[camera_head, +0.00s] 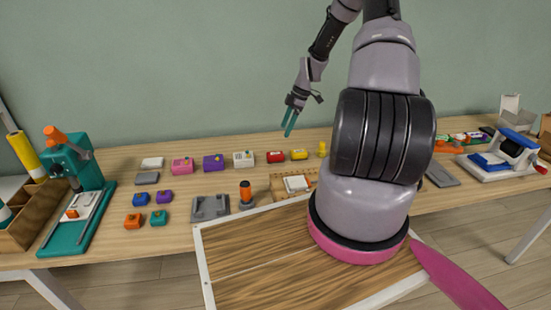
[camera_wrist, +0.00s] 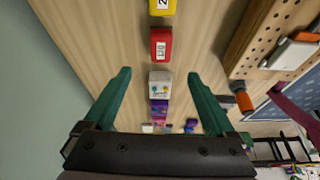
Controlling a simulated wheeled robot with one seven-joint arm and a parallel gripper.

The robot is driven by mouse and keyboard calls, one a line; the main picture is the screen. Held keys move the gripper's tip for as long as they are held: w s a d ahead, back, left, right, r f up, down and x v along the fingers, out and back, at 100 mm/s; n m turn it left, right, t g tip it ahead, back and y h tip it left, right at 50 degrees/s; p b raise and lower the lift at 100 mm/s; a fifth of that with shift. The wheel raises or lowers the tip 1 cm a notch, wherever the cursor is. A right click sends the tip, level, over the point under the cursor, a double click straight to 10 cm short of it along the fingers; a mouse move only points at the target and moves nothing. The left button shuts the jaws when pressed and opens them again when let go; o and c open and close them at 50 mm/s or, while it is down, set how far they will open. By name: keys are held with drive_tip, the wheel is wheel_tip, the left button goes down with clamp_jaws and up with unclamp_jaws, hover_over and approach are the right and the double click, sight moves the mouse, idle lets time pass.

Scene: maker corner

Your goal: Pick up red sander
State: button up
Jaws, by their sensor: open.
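The red sander (camera_head: 276,156) is a small red block in the back row on the wooden table, between a white block and a yellow block. In the wrist view it (camera_wrist: 161,46) lies upper middle with a pale label on it, beyond my fingertips. My gripper (camera_head: 290,122) is open and empty, held above the table near the wall, a little above and right of the sander in the head view. In the wrist view its two teal fingers (camera_wrist: 159,74) stand apart, with a white block (camera_wrist: 160,82) showing between them.
A yellow block (camera_head: 299,154) stands close right of the red one, a white block (camera_head: 244,159) to its left. A perforated wooden tray (camera_head: 283,192) is in front. A teal press (camera_head: 78,160) is far left. Free tabletop lies around the row.

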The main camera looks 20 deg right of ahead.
sight(275, 153)
drive_tip(key=shift+n+y, duration=0.3)
drive_tip(key=shift+n, duration=0.1)
drive_tip(key=x, duration=0.5)
drive_tip(key=d+x, duration=0.1)
drive_tip(key=x, duration=0.1)
drive_tip(key=shift+s+f, duration=0.1)
drive_tip(key=shift+f, duration=0.55)
drive_tip(key=x, duration=0.4)
drive_tip(key=shift+a+f, duration=0.25)
drive_tip(key=shift+a, duration=0.25)
drive_tip(key=shift+a+f, duration=0.1)
drive_tip(key=shift+f, duration=0.25)
clamp_jaws()
drive_tip(key=shift+r, duration=5.05)
